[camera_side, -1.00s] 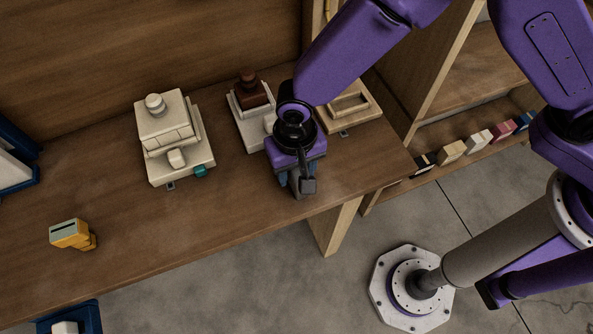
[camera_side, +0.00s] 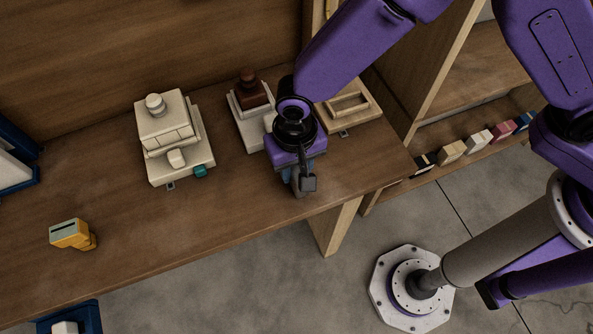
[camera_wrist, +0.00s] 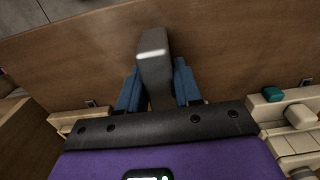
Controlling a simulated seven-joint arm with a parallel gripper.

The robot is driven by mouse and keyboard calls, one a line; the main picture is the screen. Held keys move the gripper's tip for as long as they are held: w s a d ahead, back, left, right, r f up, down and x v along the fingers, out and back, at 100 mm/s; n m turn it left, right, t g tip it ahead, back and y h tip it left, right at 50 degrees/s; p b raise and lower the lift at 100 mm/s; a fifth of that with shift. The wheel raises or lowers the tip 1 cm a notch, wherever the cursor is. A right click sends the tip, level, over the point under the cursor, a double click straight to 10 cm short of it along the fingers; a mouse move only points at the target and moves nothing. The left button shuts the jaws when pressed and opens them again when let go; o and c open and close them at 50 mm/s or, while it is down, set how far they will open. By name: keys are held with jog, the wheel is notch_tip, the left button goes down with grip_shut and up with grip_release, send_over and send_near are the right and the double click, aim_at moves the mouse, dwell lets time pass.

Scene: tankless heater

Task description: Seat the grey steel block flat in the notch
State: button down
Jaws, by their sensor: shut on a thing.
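My gripper (camera_wrist: 155,88) is shut on the grey steel block (camera_wrist: 154,65), between blue fingers in the wrist view. The block's long end sticks out past the fingertips, over the brown table. In the side view my gripper (camera_side: 298,183) is near the table's front edge, mostly covered by my wrist; only a little grey shows between the fingers. I cannot tell whether the block touches the table. The notch is not clearly visible. A pale fixture (camera_side: 257,136) with a brown knobbed block (camera_side: 250,92) stands just behind my gripper and is partly hidden by my wrist.
A beige frame with a recess (camera_side: 348,103) lies right of the pale fixture. A cream stacked machine (camera_side: 168,130) with a teal part (camera_side: 200,171) stands to the left. A yellow device (camera_side: 72,235) lies at front left. The table between is clear.

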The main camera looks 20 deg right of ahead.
jog(key=shift+r, duration=0.65)
jog(key=shift+r, duration=2.4)
jog(key=w+d+r+m, duration=0.2)
jog(key=w+d+m, duration=0.4)
jog(key=d+m, duration=0.3)
jog(key=w+d+r+m, duration=0.3)
jog(key=w+d+m, duration=0.3)
jog(key=d+m, duration=0.3)
jog(key=shift+w+r, duration=0.25)
jog(key=shift+r, duration=0.05)
jog(key=shift+f, duration=2.5)
jog(key=shift+f, duration=0.15)
